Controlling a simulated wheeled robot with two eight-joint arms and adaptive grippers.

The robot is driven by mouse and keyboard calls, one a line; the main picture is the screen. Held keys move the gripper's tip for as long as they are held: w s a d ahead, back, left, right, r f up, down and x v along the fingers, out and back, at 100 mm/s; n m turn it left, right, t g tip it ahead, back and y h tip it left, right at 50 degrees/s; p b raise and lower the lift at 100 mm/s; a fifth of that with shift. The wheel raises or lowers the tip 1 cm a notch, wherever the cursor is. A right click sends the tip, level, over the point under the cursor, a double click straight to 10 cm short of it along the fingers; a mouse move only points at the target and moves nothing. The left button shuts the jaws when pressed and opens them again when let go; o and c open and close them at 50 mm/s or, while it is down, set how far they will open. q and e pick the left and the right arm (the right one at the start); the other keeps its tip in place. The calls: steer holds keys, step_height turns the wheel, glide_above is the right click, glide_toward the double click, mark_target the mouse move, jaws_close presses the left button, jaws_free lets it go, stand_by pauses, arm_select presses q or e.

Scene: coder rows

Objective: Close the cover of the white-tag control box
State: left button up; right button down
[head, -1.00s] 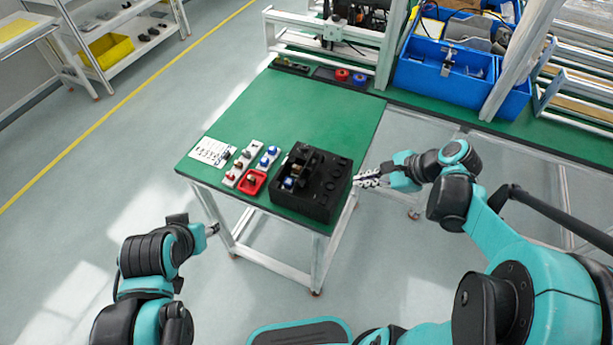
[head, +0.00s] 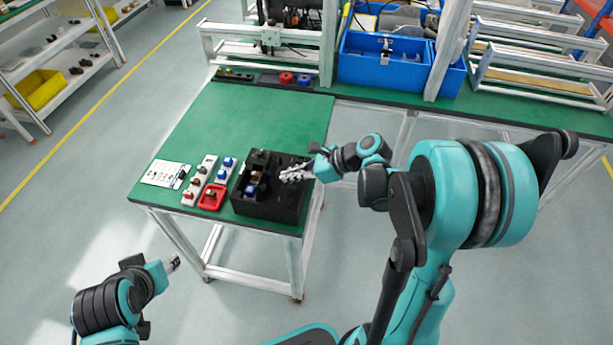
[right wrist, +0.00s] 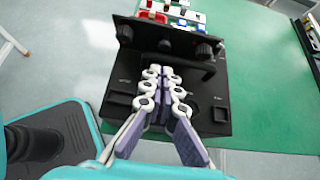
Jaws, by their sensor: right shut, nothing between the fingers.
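A black control box (head: 268,200) sits near the front right corner of the green table (head: 265,120). I cannot make out a white tag or clearly tell the cover from the body. My right gripper (head: 283,177) is shut and empty over the right part of the box; its fingertips (right wrist: 166,71) reach toward the middle. My left gripper (head: 174,264) hangs off the table, its fingers too small to read.
Left of the box are a red tray (head: 212,197), strips with coloured buttons (head: 199,182) and a white card (head: 166,174). Blue bins (head: 385,62) and a metal frame stand at the back. The middle of the table is clear.

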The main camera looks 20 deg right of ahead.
steer(key=shift+w+a+r, duration=0.25)
steer(key=shift+w+a, duration=0.35)
steer(key=shift+a, duration=0.3)
steer(key=shift+w+a+r+h+p, duration=0.1)
steer(key=shift+a+r+h+p, duration=0.15)
steer(key=shift+h+p, duration=0.2)
